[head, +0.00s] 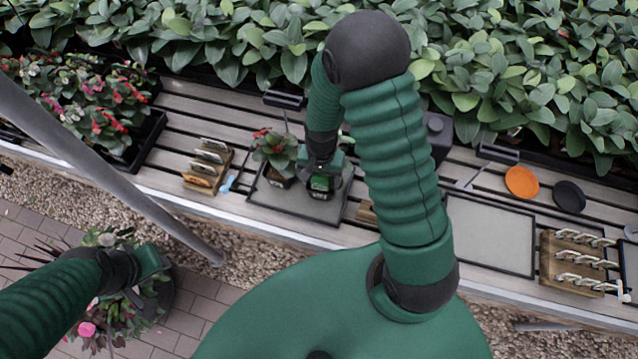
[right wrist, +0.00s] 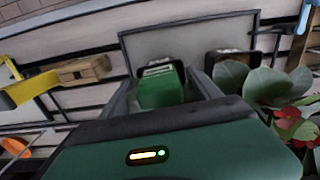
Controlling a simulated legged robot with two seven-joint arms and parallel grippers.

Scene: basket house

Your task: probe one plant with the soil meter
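My right gripper (head: 322,178) points down over the left grey tray (head: 292,201) on the slatted bench. In the right wrist view its fingers (right wrist: 162,88) flank a green block with a pale label, which looks like the soil meter (right wrist: 160,92); it also shows in the head view (head: 321,184). A dark pot (right wrist: 158,66) is just behind the meter; whether the probe is in its soil is hidden. A potted plant with green leaves and red flowers (head: 277,150) stands beside it, left in the head view. My left gripper (head: 145,278) is over flowers at lower left; its fingers are unclear.
A wooden label holder (head: 207,167) and a blue tool (head: 228,184) lie left of the tray. To the right are another grey tray (head: 490,234), an orange saucer (head: 522,182), a black saucer (head: 569,196) and a wooden rack (head: 578,262). Dense foliage lines the back.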

